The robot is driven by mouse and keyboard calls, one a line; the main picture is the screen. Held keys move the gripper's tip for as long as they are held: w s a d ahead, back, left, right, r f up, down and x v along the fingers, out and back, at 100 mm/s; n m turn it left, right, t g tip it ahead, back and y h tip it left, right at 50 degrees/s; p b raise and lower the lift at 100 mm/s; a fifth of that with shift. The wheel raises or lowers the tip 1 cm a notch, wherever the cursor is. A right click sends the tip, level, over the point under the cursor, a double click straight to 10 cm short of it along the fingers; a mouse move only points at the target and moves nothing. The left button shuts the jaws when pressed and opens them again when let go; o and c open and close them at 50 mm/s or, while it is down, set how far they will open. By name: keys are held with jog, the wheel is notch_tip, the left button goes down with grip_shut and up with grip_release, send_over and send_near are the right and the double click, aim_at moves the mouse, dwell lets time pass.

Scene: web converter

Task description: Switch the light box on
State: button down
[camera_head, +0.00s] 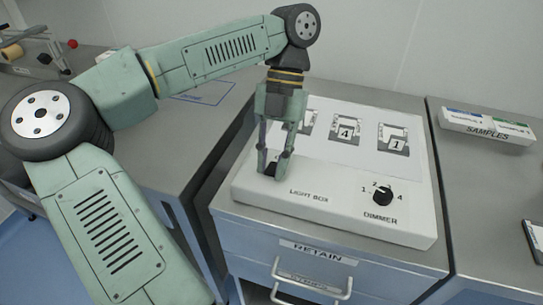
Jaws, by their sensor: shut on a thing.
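The light box (335,209) is a white, slightly tilted unit on top of a grey cabinet, right of centre in the head view. Its front strip carries the words LIGHT BOX and a black dimmer knob (383,196) with numbers around it. My gripper (273,172) points down at the left end of that front strip. Its fingers are closed around a small dark part (270,169), apparently the switch, which they mostly hide. The switch position cannot be made out.
Numbered cards in holders (345,130) lie on the box's upper panel, one partly behind my gripper. A SAMPLES box (487,127) stands on the right counter. A dark-screened device (535,240) lies at the right edge. A drawer handle (312,282) juts out below.

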jog(key=c, duration=1.4)
grip_release()
